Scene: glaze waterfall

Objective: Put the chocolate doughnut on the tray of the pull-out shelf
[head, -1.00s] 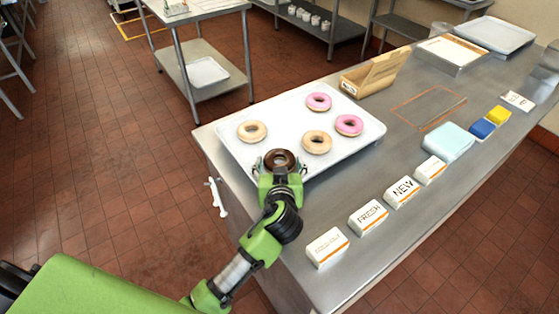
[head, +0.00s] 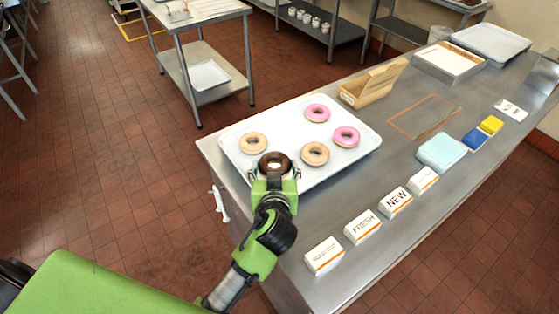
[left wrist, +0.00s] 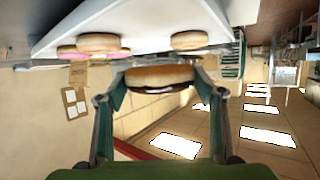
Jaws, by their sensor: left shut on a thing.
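The chocolate doughnut (head: 274,159) has a dark brown top. My left gripper (head: 275,172) is shut on it, at the near edge of the white tray (head: 235,141) on the counter. In the left wrist view the doughnut (left wrist: 158,76) sits between the two fingers, apart from the tray (left wrist: 150,38) and the other doughnuts. I cannot make out a pull-out shelf for certain. A white tray (head: 209,76) lies on the lower shelf (head: 188,91) of the metal table at the back left. My right gripper is not in view.
Two plain doughnuts (head: 253,143) and two pink ones (head: 317,113) lie on the counter tray. A cardboard box (head: 372,86) stands behind it. White labelled blocks (head: 362,228) line the counter's near side. A white handle (head: 219,204) sticks out at the counter's left end. The floor (head: 115,150) at left is clear.

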